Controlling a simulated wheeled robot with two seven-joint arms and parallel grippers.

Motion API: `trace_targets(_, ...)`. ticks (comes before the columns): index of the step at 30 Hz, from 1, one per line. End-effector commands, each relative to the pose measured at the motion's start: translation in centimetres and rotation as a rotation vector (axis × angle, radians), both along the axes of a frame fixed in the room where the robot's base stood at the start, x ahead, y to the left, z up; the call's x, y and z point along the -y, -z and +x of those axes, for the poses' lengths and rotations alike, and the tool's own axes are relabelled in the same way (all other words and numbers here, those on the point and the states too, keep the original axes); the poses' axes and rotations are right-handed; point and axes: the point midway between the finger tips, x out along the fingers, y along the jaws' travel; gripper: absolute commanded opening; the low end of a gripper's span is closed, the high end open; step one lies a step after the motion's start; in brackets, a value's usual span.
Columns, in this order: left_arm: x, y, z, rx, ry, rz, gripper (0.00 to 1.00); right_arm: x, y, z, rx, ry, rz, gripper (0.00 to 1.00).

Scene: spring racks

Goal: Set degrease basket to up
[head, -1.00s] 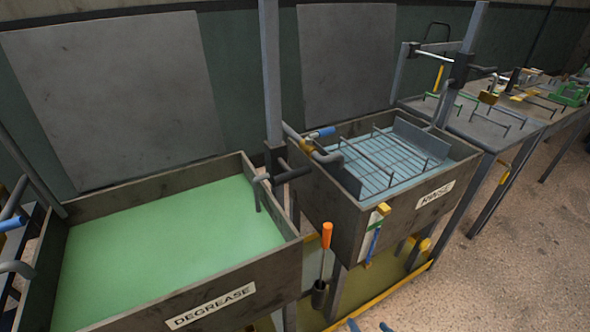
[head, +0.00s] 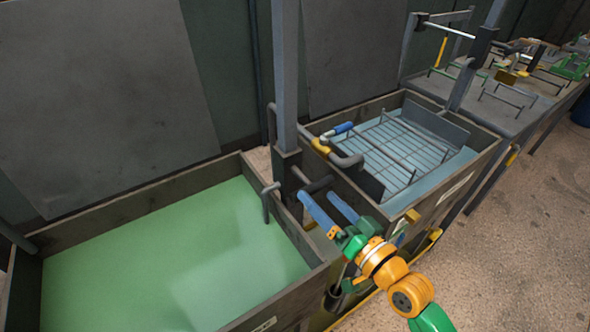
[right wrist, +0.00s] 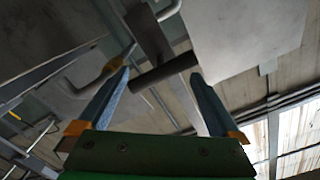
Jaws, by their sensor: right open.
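The degrease tank (head: 130,197) is a dark open tank at the left of the head view, filled with opaque green liquid (head: 190,250). No basket shows in the liquid. A grey post (head: 286,80) stands behind its right corner and carries a dark carriage (head: 287,172). A grey hooked bar (head: 266,203) reaches from there down to the liquid. A dark handle (head: 320,184) sticks out from the carriage. My right gripper (head: 317,197) is open and empty, its blue fingers pointing at the handle. In the right wrist view the handle (right wrist: 163,73) lies crosswise between the fingertips, apart from both.
A bench with racks (head: 530,110) lies beyond. Open floor is at right.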

Motion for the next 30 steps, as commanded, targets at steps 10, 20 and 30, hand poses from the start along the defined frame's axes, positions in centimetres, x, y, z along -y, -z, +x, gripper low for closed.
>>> trace_targets(10,0.3,-0.5,-0.5,-0.009,0.0,-0.005,0.81,-3.5,0.0,4.8,0.0,0.0,0.0,0.99)
trace_targets(20,0.3,-0.5,-0.4,-0.008,-0.001,-0.004,0.81,-3.7,0.1,5.1,0.0,0.0,-0.002,0.83)
trace_targets(30,0.3,-0.5,-0.4,-0.007,0.0,-0.004,0.81,-3.7,0.1,5.1,0.001,0.001,-0.004,0.0)
